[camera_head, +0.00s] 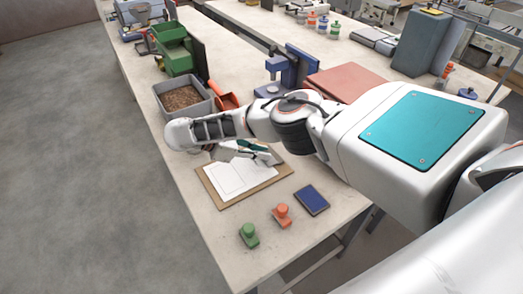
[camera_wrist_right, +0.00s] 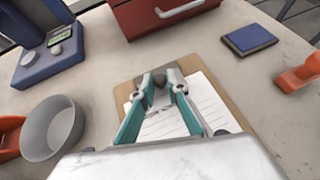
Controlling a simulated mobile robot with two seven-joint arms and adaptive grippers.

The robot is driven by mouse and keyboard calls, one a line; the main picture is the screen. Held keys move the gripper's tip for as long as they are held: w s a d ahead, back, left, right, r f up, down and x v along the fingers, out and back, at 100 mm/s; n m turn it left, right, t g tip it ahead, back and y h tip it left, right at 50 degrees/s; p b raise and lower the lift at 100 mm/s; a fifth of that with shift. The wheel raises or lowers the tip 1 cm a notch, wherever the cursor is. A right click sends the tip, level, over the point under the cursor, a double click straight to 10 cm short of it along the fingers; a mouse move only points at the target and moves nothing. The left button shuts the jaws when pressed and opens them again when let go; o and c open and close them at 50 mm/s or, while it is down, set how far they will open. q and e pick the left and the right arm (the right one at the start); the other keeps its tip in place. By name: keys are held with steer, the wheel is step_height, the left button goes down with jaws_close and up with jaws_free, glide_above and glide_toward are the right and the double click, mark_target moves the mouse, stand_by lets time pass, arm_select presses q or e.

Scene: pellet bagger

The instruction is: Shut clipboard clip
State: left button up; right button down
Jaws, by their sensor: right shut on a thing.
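The brown clipboard (camera_head: 229,204) lies flat on the bench with white paper (camera_head: 240,178) on it. In the wrist view the board (camera_wrist_right: 124,92) and lined paper (camera_wrist_right: 205,95) show beneath my fingers. My right gripper (camera_head: 262,152) is over the clipboard's far end. In the wrist view its teal-sided fingers (camera_wrist_right: 160,84) meet around a small grey piece at the clip end, which looks like the clip. The fingers hide most of it, so I cannot tell whether the clip is raised or flat. My left gripper is not in view.
A blue pad (camera_head: 311,200), an orange stamp (camera_head: 282,215) and a green stamp (camera_head: 249,236) stand near the clipboard. Beyond are a grey bin of pellets (camera_head: 160,104), an orange scoop (camera_head: 226,101), a blue device (camera_head: 290,70) and a red box (camera_head: 345,83). A grey bowl (camera_wrist_right: 52,128) sits left in the wrist view.

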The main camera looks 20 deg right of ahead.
stand_by(0.5)
steer(key=c, duration=2)
jaws_free()
steer(key=shift+v, duration=3.75)
steer(key=shift+s+f, duration=0.1)
steer(key=shift+s, duration=0.05)
